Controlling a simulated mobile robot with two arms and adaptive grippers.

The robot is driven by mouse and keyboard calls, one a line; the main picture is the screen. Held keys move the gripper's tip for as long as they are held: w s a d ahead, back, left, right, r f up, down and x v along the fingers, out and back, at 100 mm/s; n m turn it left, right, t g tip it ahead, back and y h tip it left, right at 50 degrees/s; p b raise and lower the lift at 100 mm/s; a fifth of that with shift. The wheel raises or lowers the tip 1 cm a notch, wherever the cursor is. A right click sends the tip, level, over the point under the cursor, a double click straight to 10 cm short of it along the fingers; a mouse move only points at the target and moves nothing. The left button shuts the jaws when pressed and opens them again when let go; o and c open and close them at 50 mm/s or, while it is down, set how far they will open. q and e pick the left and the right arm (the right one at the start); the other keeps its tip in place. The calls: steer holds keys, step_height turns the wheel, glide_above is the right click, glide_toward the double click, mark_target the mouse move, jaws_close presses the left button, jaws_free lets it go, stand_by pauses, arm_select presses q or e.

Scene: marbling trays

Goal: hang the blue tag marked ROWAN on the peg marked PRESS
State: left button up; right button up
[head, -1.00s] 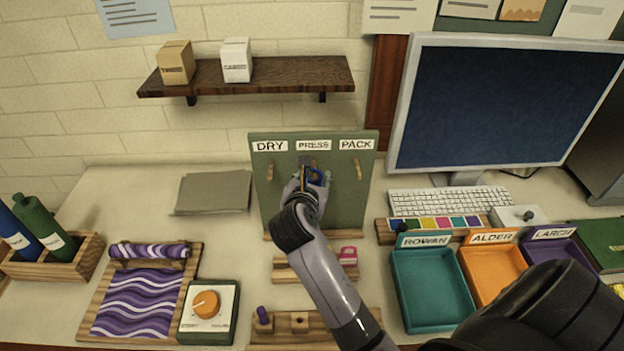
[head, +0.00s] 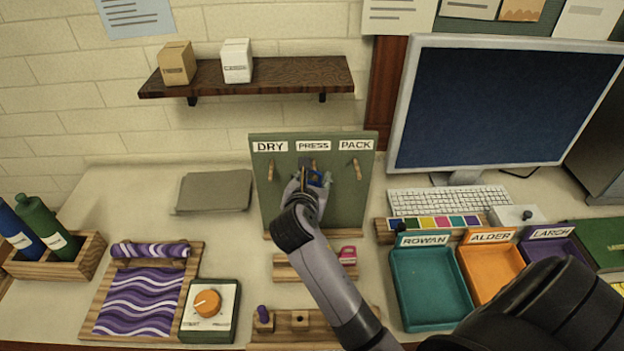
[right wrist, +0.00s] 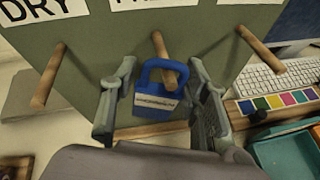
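The blue tag (right wrist: 155,104) has a white label too small to read. In the right wrist view its loop is around the middle peg (right wrist: 163,58), whose end sticks out through the loop, and the tag hangs below. The PRESS label (head: 313,146) is above this peg on the green board (head: 345,205). My right gripper (right wrist: 162,112) is open, with one finger on each side of the tag and apparently a small gap at each. In the head view my right gripper (head: 312,178) hides most of the tag and peg.
Bare pegs under DRY (head: 270,171) and PACK (head: 357,170) flank the middle one. A wooden rack with a pink tag (head: 347,255) stands in front of the board. The teal ROWAN tray (head: 432,290), keyboard (head: 450,201) and monitor are to the right.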

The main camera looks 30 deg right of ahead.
steer(key=o, duration=0.4)
steer(key=shift+s, duration=0.1)
steer(key=v, duration=1.2)
